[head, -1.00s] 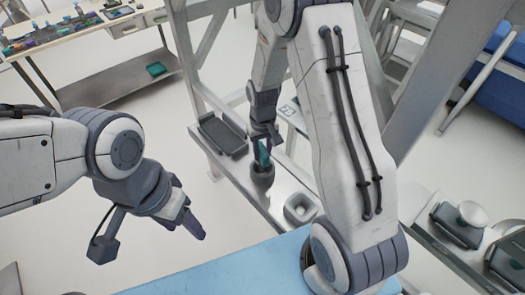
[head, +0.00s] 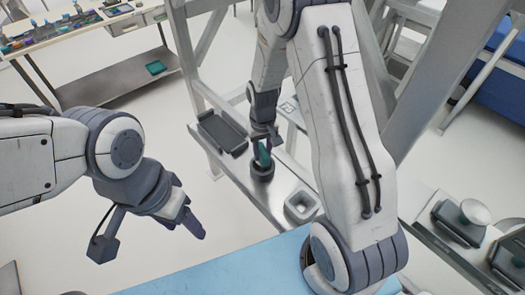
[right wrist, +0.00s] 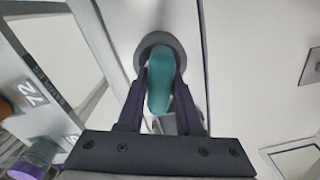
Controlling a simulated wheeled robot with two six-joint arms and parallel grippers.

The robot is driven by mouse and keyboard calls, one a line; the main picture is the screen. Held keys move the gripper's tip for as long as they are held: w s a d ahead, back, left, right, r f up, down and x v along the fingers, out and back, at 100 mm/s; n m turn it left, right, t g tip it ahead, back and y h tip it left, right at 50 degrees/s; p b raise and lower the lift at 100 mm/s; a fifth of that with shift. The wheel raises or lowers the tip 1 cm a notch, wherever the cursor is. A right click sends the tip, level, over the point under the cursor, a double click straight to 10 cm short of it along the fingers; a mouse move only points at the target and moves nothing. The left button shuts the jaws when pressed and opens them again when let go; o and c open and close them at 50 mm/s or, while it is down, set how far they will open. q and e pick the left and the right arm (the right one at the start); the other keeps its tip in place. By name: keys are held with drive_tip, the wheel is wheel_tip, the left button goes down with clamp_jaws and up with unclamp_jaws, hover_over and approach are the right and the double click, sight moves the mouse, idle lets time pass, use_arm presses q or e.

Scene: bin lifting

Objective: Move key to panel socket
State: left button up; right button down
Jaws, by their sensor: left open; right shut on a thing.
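The teal key (head: 264,155) is held between the fingers of my right gripper (head: 264,135). It hangs roughly upright at a dark round socket (head: 262,175) on a narrow metal ledge. In the right wrist view the key (right wrist: 160,85) lies between the two dark fingers (right wrist: 160,100), its far end overlapping the grey ring of the socket (right wrist: 168,39). I cannot tell how far the key's end is inside the ring. My left gripper (head: 193,222) is open and empty, in the air at the left, away from the socket.
A dark tray (head: 222,131) lies on the ledge behind the socket, and a square metal holder (head: 301,207) stands in front of it. Metal frame posts rise beside the ledge. A blue surface (head: 215,277) is at the front. A workbench (head: 100,30) stands back left.

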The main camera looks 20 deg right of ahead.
drive_tip(key=shift+f+b, duration=0.35)
drive_tip(key=shift+f, duration=0.15)
idle(0.3)
unclamp_jaws()
idle(0.4)
drive_tip(key=shift+r+p, duration=3.8)
drive_tip(key=shift+r, duration=0.75)
